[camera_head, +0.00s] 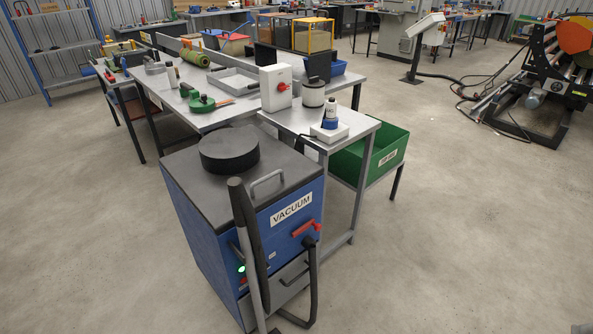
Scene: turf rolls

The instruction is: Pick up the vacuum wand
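The vacuum wand (248,262) stands nearly upright at the front of a blue cabinet labelled VACUUM (293,208). It has a thick dark grip at the top and a lighter grey tube running down out of the bottom of the picture. The wand's lower end is cut off by the picture edge. A black hose (312,285) loops down at the cabinet's front right and curls back towards the wand. My gripper does not show in this view.
The cabinet has a red lever (306,229) and a metal top handle (267,180). Behind it stand grey worktables (300,118) with tools and boxes. A green bin (392,150) sits on a low shelf. Open concrete floor (460,230) lies to the right.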

